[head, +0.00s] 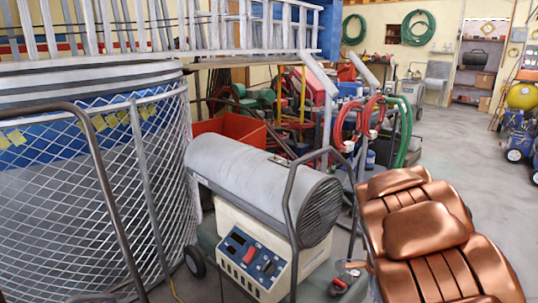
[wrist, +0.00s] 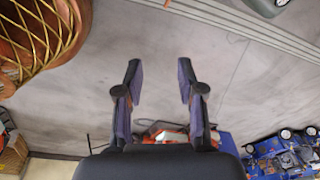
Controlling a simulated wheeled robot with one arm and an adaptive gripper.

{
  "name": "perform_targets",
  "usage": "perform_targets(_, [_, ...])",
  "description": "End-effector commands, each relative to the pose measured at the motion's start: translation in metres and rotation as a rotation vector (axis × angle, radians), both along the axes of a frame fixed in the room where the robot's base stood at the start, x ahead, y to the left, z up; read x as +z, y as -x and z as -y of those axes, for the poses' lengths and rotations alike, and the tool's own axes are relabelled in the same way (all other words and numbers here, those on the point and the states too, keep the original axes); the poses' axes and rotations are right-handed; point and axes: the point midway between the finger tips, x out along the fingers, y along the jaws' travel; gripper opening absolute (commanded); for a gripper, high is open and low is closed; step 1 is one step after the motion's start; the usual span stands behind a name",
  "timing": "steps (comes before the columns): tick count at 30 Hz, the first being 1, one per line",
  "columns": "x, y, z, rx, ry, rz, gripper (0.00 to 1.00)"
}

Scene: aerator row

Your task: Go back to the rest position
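My gripper (wrist: 160,85) shows in the wrist view with its two dark fingers apart. Nothing is between the fingers, and bare grey floor shows behind them. My gripper does not show in the head view. No held object is seen.
In the head view a grey cylindrical heater (head: 262,190) stands in the middle, beside a large mesh-caged tank (head: 90,200). A copper-coloured padded seat (head: 425,230) is at the lower right. A red bin (head: 228,135) sits behind the heater. Clear concrete floor (head: 470,150) lies at the right.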

Motion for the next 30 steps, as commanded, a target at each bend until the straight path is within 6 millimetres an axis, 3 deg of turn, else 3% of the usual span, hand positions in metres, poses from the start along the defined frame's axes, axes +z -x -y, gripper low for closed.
perform_targets(1, [0.033,0.009,-0.004,0.050,0.000,-0.008,0.38])
perform_targets(9, [0.126,0.066,-0.022,0.346,-0.022,-0.079,0.38])
perform_targets(18, [0.218,0.132,-0.046,0.703,-0.064,-0.147,0.38])
perform_targets(30, [0.326,0.225,-0.077,1.227,-0.131,-0.218,0.38])
